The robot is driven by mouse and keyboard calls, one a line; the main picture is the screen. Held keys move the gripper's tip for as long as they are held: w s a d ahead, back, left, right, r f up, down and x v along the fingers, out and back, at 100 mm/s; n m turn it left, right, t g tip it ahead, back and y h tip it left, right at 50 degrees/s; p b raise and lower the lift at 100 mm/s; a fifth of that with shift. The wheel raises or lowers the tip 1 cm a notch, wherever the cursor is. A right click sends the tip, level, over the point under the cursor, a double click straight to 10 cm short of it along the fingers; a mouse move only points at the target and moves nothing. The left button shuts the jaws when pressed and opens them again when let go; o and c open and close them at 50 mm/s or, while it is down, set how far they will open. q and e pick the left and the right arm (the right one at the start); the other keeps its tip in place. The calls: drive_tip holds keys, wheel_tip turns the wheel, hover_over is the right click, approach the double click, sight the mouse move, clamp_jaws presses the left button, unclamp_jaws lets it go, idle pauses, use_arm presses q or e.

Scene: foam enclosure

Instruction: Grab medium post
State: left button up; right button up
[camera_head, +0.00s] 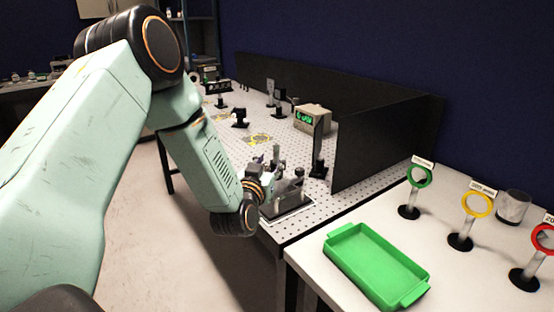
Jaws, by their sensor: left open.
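My left arm reaches in from the left, over the near corner of the perforated optical table. My left gripper (268,168) is small in the view and open, close to a dark base plate (287,208) that carries short metal posts (299,178). The wrist partly hides this spot, and I cannot tell whether the fingers touch a post. I cannot tell which post is the medium one. On the white table stand posts with a green ring (419,177), a yellow ring (477,205) and a red ring (543,237). My right gripper is not in view.
A green tray (336,236) lies on the white table (310,248), with a grey cup (512,206) at the back. Black panels (375,145) border the optical table. A beige instrument (312,118) and several mounts stand on it.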

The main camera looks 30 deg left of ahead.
sight(275, 156)
use_arm(q)
drive_tip(key=shift+x, duration=1)
drive_tip(key=w, duration=0.1)
drive_tip(key=w+a, duration=0.1)
drive_tip(key=w+f, duration=0.1)
drive_tip(key=shift+w+a+f, duration=0.1)
drive_tip(key=shift+w+a, duration=0.05)
drive_tip(key=shift+w, duration=0.2)
drive_tip(key=shift+w+a, duration=0.1)
drive_tip(key=shift+w, duration=0.3)
drive_tip(key=shift+c, duration=0.5)
drive_tip(key=c, duration=0.4)
clamp_jaws()
